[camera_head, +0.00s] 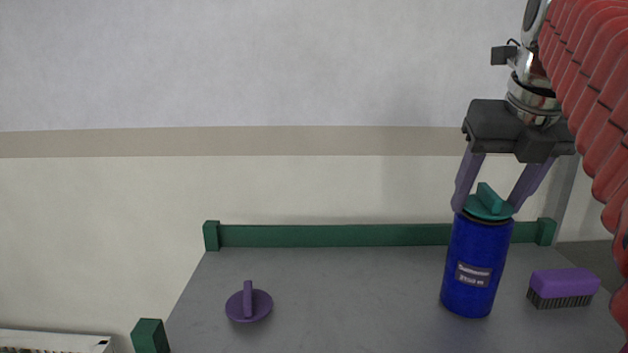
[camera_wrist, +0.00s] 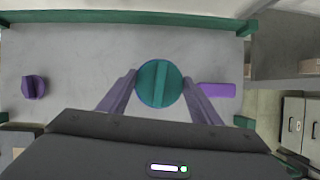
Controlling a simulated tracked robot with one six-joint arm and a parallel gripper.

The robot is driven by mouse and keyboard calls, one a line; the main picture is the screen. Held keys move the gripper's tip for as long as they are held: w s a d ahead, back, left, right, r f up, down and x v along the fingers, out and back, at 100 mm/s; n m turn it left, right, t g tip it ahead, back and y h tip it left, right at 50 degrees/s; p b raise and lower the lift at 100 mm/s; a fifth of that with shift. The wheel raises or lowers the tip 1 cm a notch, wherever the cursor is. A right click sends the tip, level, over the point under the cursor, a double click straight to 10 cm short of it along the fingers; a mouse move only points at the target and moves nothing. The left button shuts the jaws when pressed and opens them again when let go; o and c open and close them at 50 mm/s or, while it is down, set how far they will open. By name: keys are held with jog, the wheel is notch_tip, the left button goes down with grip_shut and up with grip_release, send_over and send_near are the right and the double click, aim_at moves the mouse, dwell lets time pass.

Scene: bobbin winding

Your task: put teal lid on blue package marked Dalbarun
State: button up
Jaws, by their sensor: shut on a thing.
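The blue package (camera_head: 472,265) is an upright cylinder on the right of the grey table; its small label is too blurred to read surely. The round teal lid (camera_head: 489,205) with a raised grip bar is at the package's top, over a dark rim. I cannot tell whether it is fully seated. My gripper (camera_head: 487,207) comes from above, its two purple fingers shut on the lid's opposite sides. In the wrist view the teal lid (camera_wrist: 159,84) lies between the fingertips and hides the package below.
A purple lid (camera_head: 248,304) with a raised bar lies on the grey table (camera_head: 350,300) to the left. A purple brush (camera_head: 563,287) lies close to the right of the package. A green rail (camera_head: 335,236) runs along the back edge. The table's middle is clear.

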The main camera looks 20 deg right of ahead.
jog(key=f, duration=0.2)
jog(key=shift+d+f+g, duration=0.2)
jog(key=shift+f+g, duration=0.15)
jog(key=shift+g, duration=0.05)
jog(key=o, duration=0.9)
jog(key=shift+c, duration=0.2)
jog(key=shift+o, duration=1.1)
jog(key=shift+s+r, duration=0.1)
jog(key=shift+r, duration=0.1)
jog(key=shift+t, duration=0.4)
jog(key=v, duration=1)
jog(key=w+v, duration=0.1)
jog(key=v, duration=0.4)
jog(key=shift+s+r, duration=0.1)
jog(key=shift+r, duration=0.55)
